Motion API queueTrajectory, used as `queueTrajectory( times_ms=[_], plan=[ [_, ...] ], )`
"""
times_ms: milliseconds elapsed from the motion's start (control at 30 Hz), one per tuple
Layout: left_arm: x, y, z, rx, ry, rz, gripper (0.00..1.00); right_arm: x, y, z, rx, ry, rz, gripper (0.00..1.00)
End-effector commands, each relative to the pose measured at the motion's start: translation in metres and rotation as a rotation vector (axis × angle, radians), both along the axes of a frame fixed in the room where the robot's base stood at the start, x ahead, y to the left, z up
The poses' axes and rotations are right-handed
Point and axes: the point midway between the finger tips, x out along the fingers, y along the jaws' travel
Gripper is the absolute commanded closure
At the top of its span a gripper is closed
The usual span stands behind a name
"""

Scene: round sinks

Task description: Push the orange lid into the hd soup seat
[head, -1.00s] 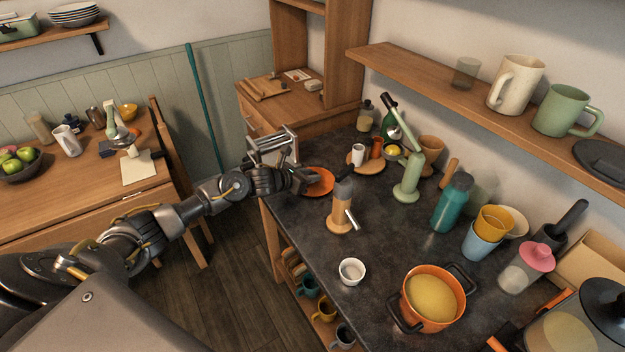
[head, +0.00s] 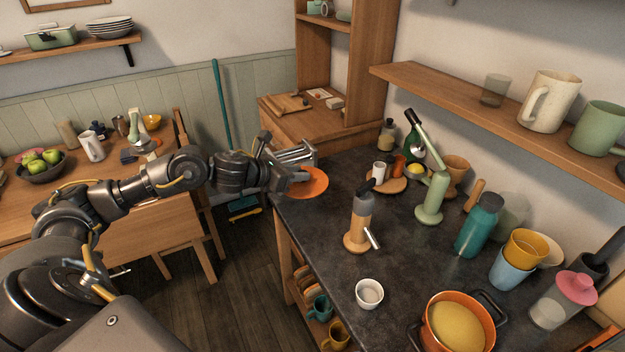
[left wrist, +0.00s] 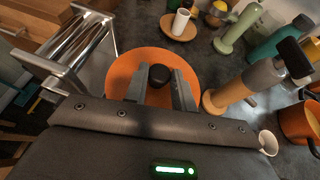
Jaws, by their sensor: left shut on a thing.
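The orange lid (head: 316,186) is a shallow round disc with a dark knob (left wrist: 160,75). My left gripper (left wrist: 160,82) is shut on the knob, with a finger on either side in the left wrist view. In the head view the lid is at the far left edge of the dark counter; its height above it is hard to tell. The orange pot with yellow soup (head: 458,322) stands at the near right of the counter, uncovered, well away from the lid. It shows partly at the right edge of the left wrist view (left wrist: 296,122). My right gripper is not in view.
A tan grinder-like thing (head: 360,222) and a white cup (head: 369,293) stand between lid and pot. A green lever press (head: 433,190), teal bottle (head: 477,228) and stacked cups (head: 513,268) line the wall side. A wooden shelf (head: 460,97) hangs above.

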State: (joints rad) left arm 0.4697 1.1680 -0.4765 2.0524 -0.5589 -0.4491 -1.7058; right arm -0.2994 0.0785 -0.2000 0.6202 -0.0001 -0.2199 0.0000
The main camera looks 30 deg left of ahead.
Motion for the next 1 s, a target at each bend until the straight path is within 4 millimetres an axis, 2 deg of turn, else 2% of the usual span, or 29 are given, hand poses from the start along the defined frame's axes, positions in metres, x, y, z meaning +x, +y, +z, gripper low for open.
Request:
queueTrajectory(
  times_ms=[100,233,667,767,1000],
  plan=[
    [-0.015,0.006,0.005,0.004,0.000,-0.001,0.98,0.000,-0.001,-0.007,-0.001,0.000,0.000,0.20],
    [-0.024,0.010,0.011,0.001,-0.001,0.000,0.98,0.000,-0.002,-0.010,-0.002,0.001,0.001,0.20],
    [-0.034,0.009,0.012,-0.001,0.002,-0.043,0.98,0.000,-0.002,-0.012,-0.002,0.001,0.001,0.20],
    [-0.046,-0.012,0.006,-0.004,0.003,-0.148,0.98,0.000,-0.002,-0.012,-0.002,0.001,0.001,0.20],
    [-0.087,-0.089,-0.019,-0.008,-0.001,-0.435,0.98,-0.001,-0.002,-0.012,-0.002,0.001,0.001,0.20]
  ],
)
